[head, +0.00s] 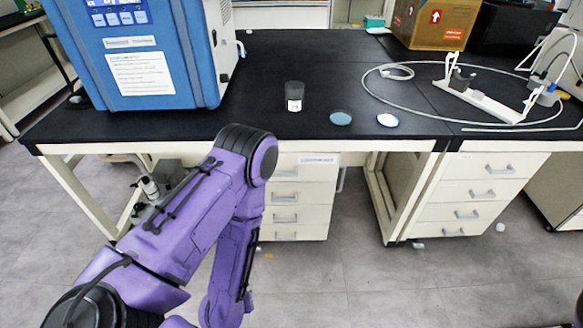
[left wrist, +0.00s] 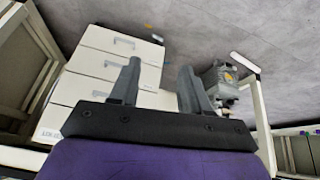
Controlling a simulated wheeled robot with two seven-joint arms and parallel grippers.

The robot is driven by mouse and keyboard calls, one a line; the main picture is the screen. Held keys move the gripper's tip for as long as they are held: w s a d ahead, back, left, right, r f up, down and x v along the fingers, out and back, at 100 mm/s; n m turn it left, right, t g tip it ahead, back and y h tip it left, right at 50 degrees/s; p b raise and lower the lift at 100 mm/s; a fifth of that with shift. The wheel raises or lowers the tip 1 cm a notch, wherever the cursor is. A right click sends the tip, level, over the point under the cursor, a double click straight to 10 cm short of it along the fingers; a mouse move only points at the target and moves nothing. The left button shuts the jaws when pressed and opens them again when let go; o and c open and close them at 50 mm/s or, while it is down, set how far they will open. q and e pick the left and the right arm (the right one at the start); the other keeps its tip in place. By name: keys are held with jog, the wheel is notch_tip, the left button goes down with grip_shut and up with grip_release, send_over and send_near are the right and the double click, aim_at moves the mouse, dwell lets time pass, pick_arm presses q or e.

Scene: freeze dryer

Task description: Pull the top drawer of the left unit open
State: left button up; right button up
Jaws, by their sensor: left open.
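The left unit (head: 318,205) is a white cabinet with several drawers under the black bench. In the left wrist view the unit's drawer fronts (left wrist: 106,42) appear with the floor at the top of the picture and a printed label at lower left. My left gripper (left wrist: 158,88) is open and empty, its two grey fingers apart in front of the unit. Its fingers are hidden in the head view. My right gripper is not in view.
The black bench top (head: 330,75) overhangs the unit. On it stand a blue machine (head: 150,60), a dark jar (head: 294,95), two small dishes and a looped hose. A second white drawer unit (head: 470,195) stands to the right. The grey floor in front is mostly clear.

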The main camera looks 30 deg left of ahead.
pick_arm(q)
jog(key=w+f+n+t+b, duration=0.3)
jog(key=w+f+b, duration=0.15)
jog(key=w, duration=0.65)
jog(key=n+t+b, duration=0.9)
jog(key=t+b, duration=0.1)
send_near(283, 175)
jog(key=w, duration=0.3)
jog(key=w+a, duration=0.1)
jog(key=w, duration=0.3)
jog(key=w+b, duration=0.1)
jog(key=w, duration=0.2)
jog(key=shift+w+a+f, duration=0.1)
jog(key=shift+w+a, duration=0.1)
jog(key=shift+a, duration=0.2)
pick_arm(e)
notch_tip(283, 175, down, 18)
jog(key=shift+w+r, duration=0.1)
pick_arm(q)
grip_shut()
